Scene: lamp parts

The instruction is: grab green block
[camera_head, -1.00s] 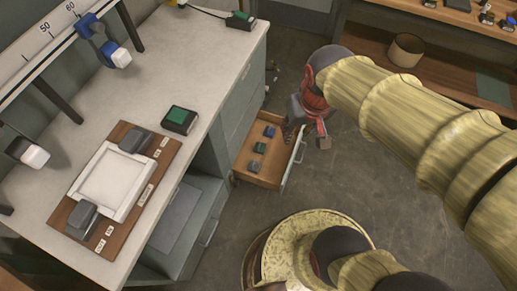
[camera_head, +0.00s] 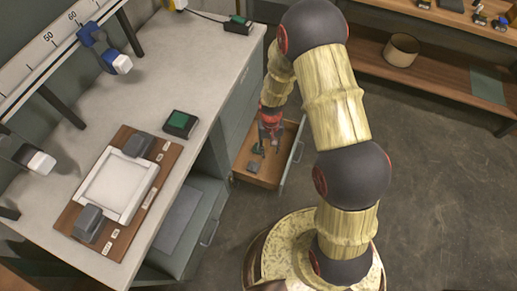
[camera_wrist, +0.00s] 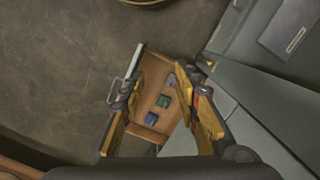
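The green block (camera_wrist: 163,101) lies in the open wooden drawer (camera_wrist: 151,68), in the middle of a row between a blue block (camera_wrist: 151,118) and a grey block (camera_wrist: 173,81). My gripper (camera_wrist: 158,72) is open and empty in the wrist view, with one finger on each side of the row. In the head view my gripper (camera_head: 265,137) is over the drawer (camera_head: 268,181), and the grey block (camera_head: 253,167) shows at its near end. There the gripper mostly hides the green block and covers the blue one. I cannot tell the exact height above the blocks.
The drawer front (camera_head: 292,155) stands out from the cabinet under the counter (camera_head: 210,70). Open floor (camera_head: 440,190) lies to the right.

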